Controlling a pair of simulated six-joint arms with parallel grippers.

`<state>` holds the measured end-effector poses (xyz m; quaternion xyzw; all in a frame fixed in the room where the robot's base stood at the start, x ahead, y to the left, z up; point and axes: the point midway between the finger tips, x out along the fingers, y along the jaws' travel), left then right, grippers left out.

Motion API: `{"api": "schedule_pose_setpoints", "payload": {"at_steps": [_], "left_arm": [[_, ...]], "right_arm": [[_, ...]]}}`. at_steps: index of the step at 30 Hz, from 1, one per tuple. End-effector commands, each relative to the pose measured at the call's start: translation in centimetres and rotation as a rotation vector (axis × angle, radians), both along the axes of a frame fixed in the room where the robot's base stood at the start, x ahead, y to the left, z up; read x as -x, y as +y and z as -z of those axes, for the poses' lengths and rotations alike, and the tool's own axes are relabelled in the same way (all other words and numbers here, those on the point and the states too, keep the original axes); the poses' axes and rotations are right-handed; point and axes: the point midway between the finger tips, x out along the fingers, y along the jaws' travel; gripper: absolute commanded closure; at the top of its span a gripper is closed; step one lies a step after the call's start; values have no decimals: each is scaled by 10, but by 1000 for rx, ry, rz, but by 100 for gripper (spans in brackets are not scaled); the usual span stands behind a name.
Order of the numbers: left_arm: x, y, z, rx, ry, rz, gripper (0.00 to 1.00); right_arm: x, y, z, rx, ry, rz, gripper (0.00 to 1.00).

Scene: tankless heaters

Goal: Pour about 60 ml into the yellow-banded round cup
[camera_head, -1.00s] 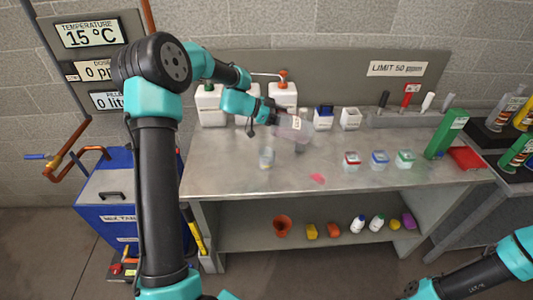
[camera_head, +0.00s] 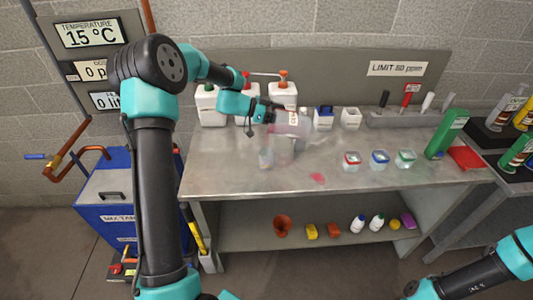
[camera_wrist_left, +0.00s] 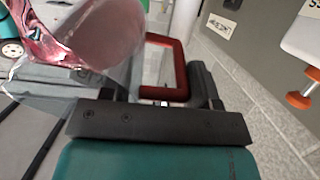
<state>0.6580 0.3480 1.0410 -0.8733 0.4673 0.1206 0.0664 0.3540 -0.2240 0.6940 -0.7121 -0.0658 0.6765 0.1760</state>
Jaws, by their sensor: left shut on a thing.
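A clear jug (camera_head: 290,127) hangs above the bench, tilted, with pinkish liquid inside. In the left wrist view the jug (camera_wrist_left: 105,35) fills the upper left, and its red handle (camera_wrist_left: 180,68) sits at the jaws. My left gripper (camera_head: 277,112) is shut on the jug. A small clear round cup (camera_head: 266,159) stands on the bench, below and slightly left of the jug. Its band is too faint to make out. I cannot tell whether liquid is falling into it. My right gripper is outside the view; only part of my right arm shows.
Cups with red (camera_head: 352,161), blue (camera_head: 380,159) and green (camera_head: 406,158) bands stand to the right. White canisters (camera_head: 283,95) line the back. A pink spot (camera_head: 317,177) lies near the bench's front edge.

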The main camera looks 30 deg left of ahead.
Motion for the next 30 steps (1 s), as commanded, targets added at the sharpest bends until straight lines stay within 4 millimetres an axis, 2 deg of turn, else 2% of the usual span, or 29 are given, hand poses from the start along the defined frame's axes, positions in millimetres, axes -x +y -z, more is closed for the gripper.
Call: {"api": "schedule_pose_setpoints", "payload": {"at_steps": [2, 8, 15, 30], "left_arm": [[1, 1, 6, 8, -4, -1, 83], [1, 0, 4, 6, -5, -1, 83], [-1, -5, -8, -13, 9, 0, 83], [1, -5, 21, 30, -19, -1, 83]], "right_arm": [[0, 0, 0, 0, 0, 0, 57], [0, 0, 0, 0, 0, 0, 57], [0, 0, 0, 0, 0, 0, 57], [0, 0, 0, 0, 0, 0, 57]]}}
